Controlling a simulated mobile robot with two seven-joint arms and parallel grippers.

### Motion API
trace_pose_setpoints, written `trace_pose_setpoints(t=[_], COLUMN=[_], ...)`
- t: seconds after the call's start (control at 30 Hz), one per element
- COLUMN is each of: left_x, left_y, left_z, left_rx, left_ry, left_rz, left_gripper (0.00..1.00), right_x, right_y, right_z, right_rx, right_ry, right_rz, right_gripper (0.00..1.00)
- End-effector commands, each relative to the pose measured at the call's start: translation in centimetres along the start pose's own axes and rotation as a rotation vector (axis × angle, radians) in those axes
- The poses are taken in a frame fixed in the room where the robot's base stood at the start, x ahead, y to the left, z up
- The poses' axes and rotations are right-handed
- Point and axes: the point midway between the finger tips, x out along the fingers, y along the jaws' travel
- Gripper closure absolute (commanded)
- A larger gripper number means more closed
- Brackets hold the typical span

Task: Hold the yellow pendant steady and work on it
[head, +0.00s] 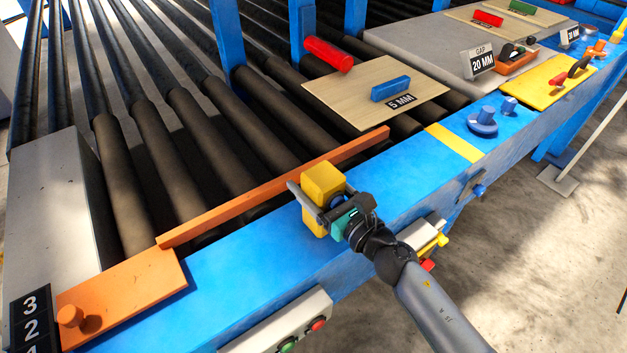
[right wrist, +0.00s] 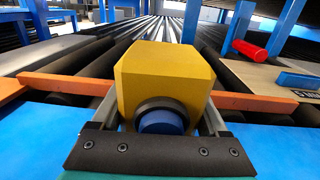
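The yellow pendant (head: 322,181) is a chunky block with chamfered corners, at the near blue beam beside the orange bar. In the right wrist view the yellow pendant (right wrist: 165,75) fills the middle, its dark-ringed blue button (right wrist: 162,122) facing my wrist. My right gripper (head: 318,205) has one finger on each side of the block, close against it, and looks shut on it. In the right wrist view my right gripper (right wrist: 160,108) shows both fingers flanking the block. I cannot tell whether the pendant touches the beam. My left gripper is not in view.
An orange bar (head: 270,190) runs along the dark rollers (head: 190,130). A wooden sheet (head: 350,95) carries a blue block (head: 390,88); a red cylinder (head: 328,54) lies behind. Blue knobs (head: 482,122) stand right on the beam. A button box (head: 290,330) is on its front.

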Motion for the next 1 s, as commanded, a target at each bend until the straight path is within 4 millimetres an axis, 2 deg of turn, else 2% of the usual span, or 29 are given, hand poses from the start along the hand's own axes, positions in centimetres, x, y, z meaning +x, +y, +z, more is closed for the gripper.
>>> trace_pose_setpoints(t=[0.07, 0.6, 1.0], left_x=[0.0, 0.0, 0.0], left_y=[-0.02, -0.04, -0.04], left_z=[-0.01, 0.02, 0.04], left_rx=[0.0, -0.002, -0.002], left_ry=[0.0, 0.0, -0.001], left_rz=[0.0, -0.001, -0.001], left_gripper=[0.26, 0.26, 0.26], right_x=[-0.02, -0.03, -0.03], right_y=[0.0, -0.01, -0.01], right_z=[-0.01, -0.02, -0.02], right_rx=[0.0, 0.0, 0.0], right_ry=[0.0, 0.001, 0.001], right_rz=[0.0, 0.0, 0.0], right_gripper=[0.36, 0.97, 0.99])
